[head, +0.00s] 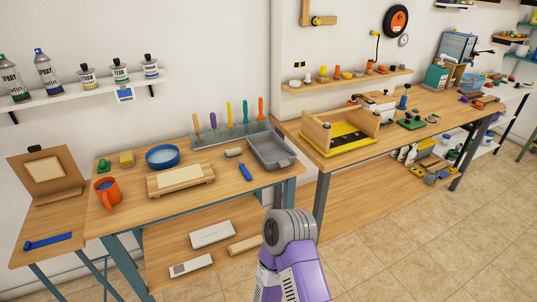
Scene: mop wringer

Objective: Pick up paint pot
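An orange mug-like pot (108,193) with a handle and blue contents stands upright on the left wooden table (225,190), near its left edge. It looks like the paint pot, though I cannot be sure. A round blue dish (162,157) sits behind it to the right. Neither of my grippers shows in the head view. Only a purple and white link of my arm with a grey joint rises at the bottom middle, in front of the table and well away from the pot.
A wooden board (180,179), grey tray (268,152), blue-handled tool (246,172) and sponge (126,158) share the table. A rack of several coloured tools (229,135) stands at the back. An easel (46,172) is at left. A second workbench (440,105) stands right. Tiled floor is clear in front.

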